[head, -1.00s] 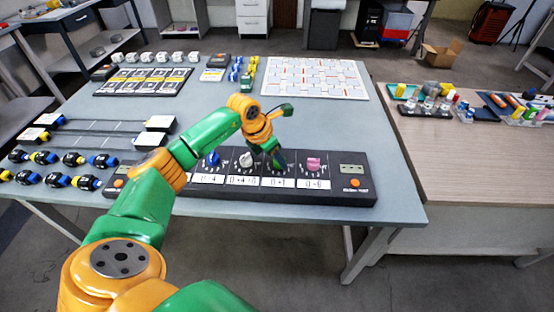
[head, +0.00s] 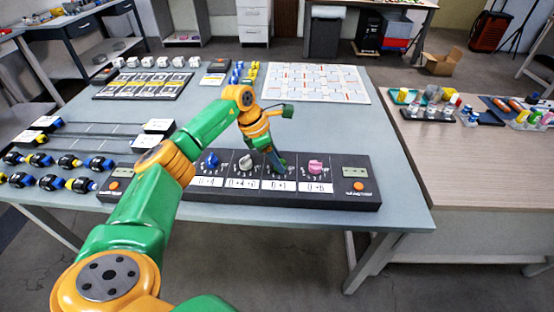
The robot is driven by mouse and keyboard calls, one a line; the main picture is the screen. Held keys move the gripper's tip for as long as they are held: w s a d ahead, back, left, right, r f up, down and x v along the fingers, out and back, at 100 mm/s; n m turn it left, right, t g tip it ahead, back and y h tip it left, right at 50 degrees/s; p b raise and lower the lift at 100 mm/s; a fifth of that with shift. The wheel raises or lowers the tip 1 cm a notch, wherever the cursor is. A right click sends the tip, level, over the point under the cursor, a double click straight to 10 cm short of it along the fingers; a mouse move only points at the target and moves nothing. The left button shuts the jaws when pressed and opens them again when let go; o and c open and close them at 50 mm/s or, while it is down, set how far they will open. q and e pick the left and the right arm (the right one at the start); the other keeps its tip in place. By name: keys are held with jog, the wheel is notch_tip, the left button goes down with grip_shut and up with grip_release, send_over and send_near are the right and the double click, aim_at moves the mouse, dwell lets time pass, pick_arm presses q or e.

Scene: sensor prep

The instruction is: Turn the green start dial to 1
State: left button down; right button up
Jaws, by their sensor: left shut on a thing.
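A dark control panel (head: 342,200) lies along the table's front edge, with a row of dials above white labels. My left arm reaches over the panel from the left. My left gripper (head: 278,164) points down at the green start dial's place, between the white and pink dials, and is shut on that dial. The gripper mostly hides the dial, so its pointer cannot be read. The label below it (head: 278,186) is visible. My right gripper is out of view.
Orange buttons (head: 358,186) sit near the panel's ends. Black cylindrical parts with blue or yellow ends (head: 68,161) and rails lie at left. A white grid board (head: 315,83) lies at the back. The table middle is mostly clear. A wooden side table (head: 470,155) stands at right.

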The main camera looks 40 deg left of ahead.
aim_at(268, 169)
pick_arm(q)
jog(key=shift+c, duration=2.2)
grip_release()
jog(key=v, duration=0.7)
jog(key=shift+b, duration=0.35)
